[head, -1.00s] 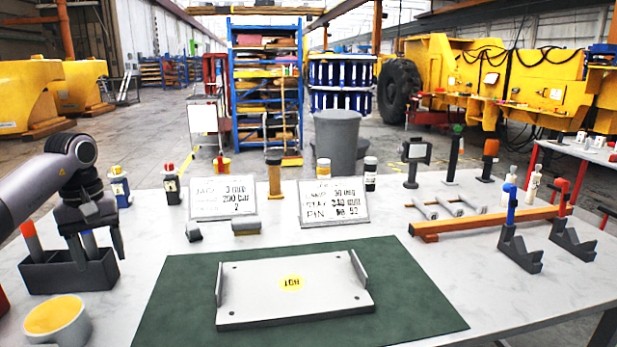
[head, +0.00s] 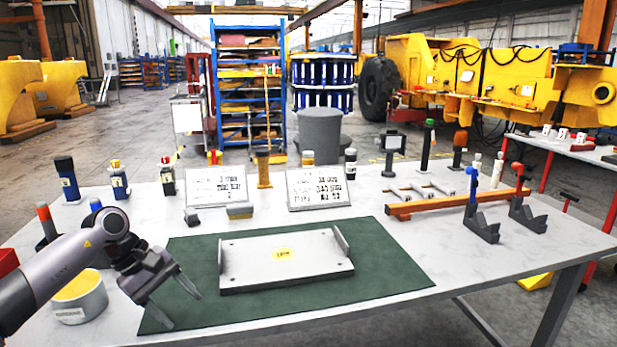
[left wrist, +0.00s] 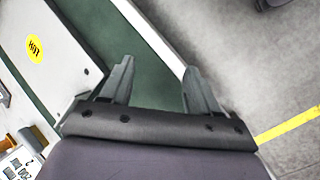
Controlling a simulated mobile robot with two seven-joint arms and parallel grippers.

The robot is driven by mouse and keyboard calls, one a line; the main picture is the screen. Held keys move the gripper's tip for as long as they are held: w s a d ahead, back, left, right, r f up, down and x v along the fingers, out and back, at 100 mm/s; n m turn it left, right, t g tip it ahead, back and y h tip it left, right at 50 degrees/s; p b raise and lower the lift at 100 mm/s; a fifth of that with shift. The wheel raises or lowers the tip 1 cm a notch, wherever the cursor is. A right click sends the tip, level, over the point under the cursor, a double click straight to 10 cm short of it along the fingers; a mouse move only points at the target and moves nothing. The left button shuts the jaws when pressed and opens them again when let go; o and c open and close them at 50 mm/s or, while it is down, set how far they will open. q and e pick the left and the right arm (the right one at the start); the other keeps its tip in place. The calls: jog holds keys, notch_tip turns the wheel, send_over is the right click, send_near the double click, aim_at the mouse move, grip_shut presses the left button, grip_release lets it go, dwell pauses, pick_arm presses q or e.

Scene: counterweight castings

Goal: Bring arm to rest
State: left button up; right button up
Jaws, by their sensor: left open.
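My left gripper (head: 184,308) is open and empty. In the head view it hangs over the front left corner of the green mat (head: 390,270), left of the grey metal plate (head: 250,272). In the left wrist view its two fingers (left wrist: 155,88) stand apart, over the mat (left wrist: 150,65) and the table edge, with nothing between them. The plate has upright side walls and a round yellow label (head: 284,253), which reads HOT in the left wrist view (left wrist: 35,48). My right gripper is not seen.
A grey pot with a yellow top (head: 80,297) stands close beside my left arm. Two sign cards (head: 318,187), several bottles and an orange bar (head: 450,205) on the table lie farther back. The table's front right (head: 480,255) is clear.

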pick_arm(q)
jog(key=s+d+f+n+t+h, duration=0.1)
jog(key=s+d+n+t+h, duration=0.15)
jog(key=d+n+h, duration=0.55)
jog(key=s+d+f+n+t+h, duration=0.2)
jog(key=s+d+n+h, duration=0.3)
jog(key=d, duration=0.7)
jog(key=s+a+f+m+t+y, duration=0.1)
jog(key=s+a+f+m+y, duration=0.2)
jog(key=s+f+m+y, duration=0.2)
jog(key=s+a+f+m+t+y+p, duration=0.1)
jog(key=s+a+f+m+y, duration=0.3)
jog(key=m, duration=0.8)
jog(key=s+a+f+m+t+y, duration=0.3)
jog(key=s+a+f+m+y, duration=0.1)
jog(key=s+f+m+y, duration=0.3)
notch_tip(320, 180, down, 2)
jog(key=shift+s+a+f+m+y, duration=0.15)
jog(key=shift+s+a+m+y, duration=0.15)
jog(key=shift+s+m, duration=0.75)
jog(key=shift+s+n, duration=0.2)
jog(key=shift+n, duration=0.05)
